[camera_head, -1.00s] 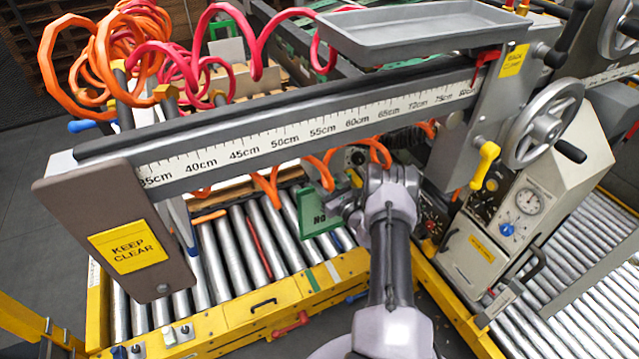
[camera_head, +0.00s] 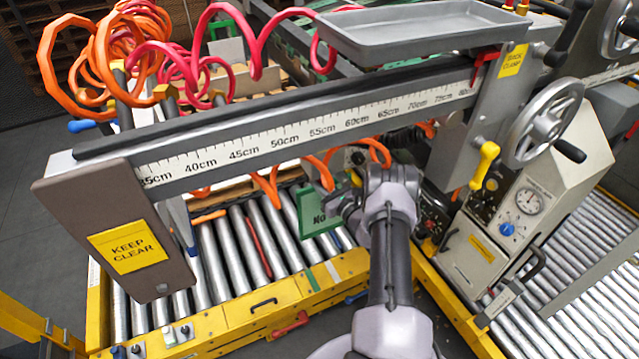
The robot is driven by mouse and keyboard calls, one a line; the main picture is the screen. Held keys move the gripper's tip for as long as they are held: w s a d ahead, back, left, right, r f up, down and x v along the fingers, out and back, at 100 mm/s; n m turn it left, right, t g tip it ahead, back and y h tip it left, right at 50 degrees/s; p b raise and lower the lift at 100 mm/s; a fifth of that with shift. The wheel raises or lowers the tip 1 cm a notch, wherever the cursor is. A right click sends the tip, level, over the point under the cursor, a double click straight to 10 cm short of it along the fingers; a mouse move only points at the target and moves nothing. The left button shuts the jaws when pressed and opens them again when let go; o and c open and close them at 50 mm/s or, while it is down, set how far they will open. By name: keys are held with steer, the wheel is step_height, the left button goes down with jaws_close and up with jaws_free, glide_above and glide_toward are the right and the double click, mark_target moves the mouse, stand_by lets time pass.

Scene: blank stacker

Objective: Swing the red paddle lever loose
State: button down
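Two red levers show, and I cannot tell for certain which is the paddle lever. One red lever (camera_head: 486,62) is at the right end of the ruler beam, beside a yellow label. The other red lever (camera_head: 291,325) lies on the front face of the yellow roller frame, low in the picture. My gripper (camera_head: 338,205) is below the beam, next to a green tag (camera_head: 318,212), and apart from both red levers. Its fingers are small and partly hidden by my wrist, so their opening is unclear.
The ruler beam (camera_head: 310,130) crosses above my arm, with a grey tray (camera_head: 420,35) over it. A brown "keep clear" plate (camera_head: 115,235) hangs at left. A handwheel (camera_head: 543,123), a yellow lever (camera_head: 485,165) and a gauge box (camera_head: 535,205) stand at right. Orange coiled hoses hang near my gripper.

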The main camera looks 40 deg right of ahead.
steer(key=shift+a, duration=0.1)
stand_by(0.5)
steer(key=shift+w+a+m+b, duration=0.15)
steer(key=shift+a+m+b, duration=0.1)
steer(key=shift+m+b, duration=0.5)
steer(key=shift+w+a+r+m+t+h+b, duration=0.15)
steer(key=shift+a+r+m+t+h+b, duration=0.25)
steer(key=shift+m, duration=1.7)
steer(key=shift+w+a+r+m+t+h+b, duration=0.15)
steer(key=shift+a+r+m+h, duration=0.5)
steer(key=shift+m, duration=1.4)
steer(key=shift+w+a+r+m+t+h+b, duration=0.1)
steer(key=shift+a+r+m+t+h+b, duration=0.4)
steer(key=shift+m, duration=1.6)
steer(key=shift+a+y, duration=0.2)
steer(key=shift+y, duration=0.05)
steer(key=c, duration=1.3)
jaws_free()
steer(key=shift+f, duration=0.1)
steer(key=shift+c, duration=0.2)
